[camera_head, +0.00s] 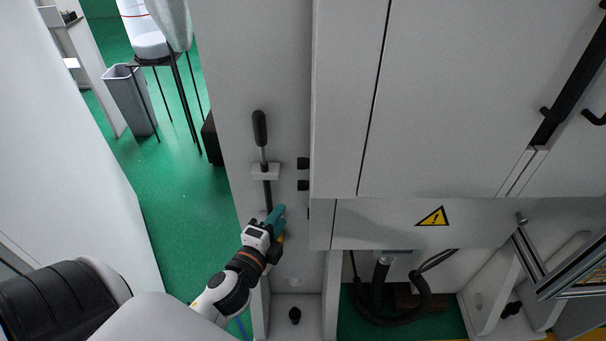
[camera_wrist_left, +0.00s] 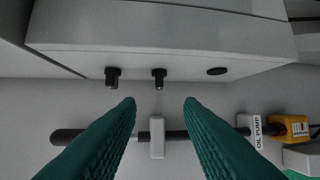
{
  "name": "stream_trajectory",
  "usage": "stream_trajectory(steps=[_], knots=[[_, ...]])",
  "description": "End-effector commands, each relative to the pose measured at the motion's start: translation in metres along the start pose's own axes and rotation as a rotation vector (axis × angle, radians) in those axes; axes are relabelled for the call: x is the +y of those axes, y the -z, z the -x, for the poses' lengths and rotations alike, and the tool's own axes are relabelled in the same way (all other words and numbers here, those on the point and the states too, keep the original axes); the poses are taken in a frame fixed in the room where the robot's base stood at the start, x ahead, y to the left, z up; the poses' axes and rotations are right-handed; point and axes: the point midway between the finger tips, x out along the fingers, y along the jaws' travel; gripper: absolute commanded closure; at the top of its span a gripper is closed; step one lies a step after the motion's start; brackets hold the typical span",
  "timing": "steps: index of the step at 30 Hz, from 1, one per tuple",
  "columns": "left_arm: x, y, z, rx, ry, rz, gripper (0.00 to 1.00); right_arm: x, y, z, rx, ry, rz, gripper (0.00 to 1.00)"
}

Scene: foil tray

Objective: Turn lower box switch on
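The grey cabinet box has two black knob switches on its side, an upper one (camera_head: 303,163) and a lower one (camera_head: 303,185). In the left wrist view they are the left knob (camera_wrist_left: 112,77) and the right knob (camera_wrist_left: 159,78), with a flat black oval (camera_wrist_left: 217,71) further right. My left gripper (camera_head: 278,214) is below the knobs in the head view. In the left wrist view its green fingers (camera_wrist_left: 160,104) are open and empty, apart from the knobs, with the lower knob roughly between the fingertips. My right gripper is not in view.
A black lever (camera_head: 260,130) on a rod through a white bracket (camera_wrist_left: 157,150) runs close to my left gripper. A yellow box (camera_wrist_left: 290,127) beside an "OIL PUMP" label (camera_wrist_left: 257,130) is near it. Green floor (camera_head: 165,200) is open to the left.

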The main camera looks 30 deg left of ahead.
Motion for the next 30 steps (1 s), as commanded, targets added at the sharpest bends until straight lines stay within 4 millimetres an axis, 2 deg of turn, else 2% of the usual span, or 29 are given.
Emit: stream_trajectory(steps=[5,12,18,23,30], knots=[[0.003,0.000,-0.026,-0.001,-0.005,0.000,0.66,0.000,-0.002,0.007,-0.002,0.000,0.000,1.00],[0.003,-0.001,-0.075,-0.001,-0.004,0.001,0.66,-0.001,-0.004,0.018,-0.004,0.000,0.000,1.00],[0.002,0.000,-0.105,-0.001,-0.004,0.001,0.66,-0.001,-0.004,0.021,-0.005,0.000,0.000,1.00],[0.001,-0.001,-0.115,-0.002,-0.003,0.002,0.66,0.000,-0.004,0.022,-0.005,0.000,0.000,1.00],[0.000,-0.001,-0.117,-0.002,-0.003,0.002,0.66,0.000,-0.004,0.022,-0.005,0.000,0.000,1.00]])
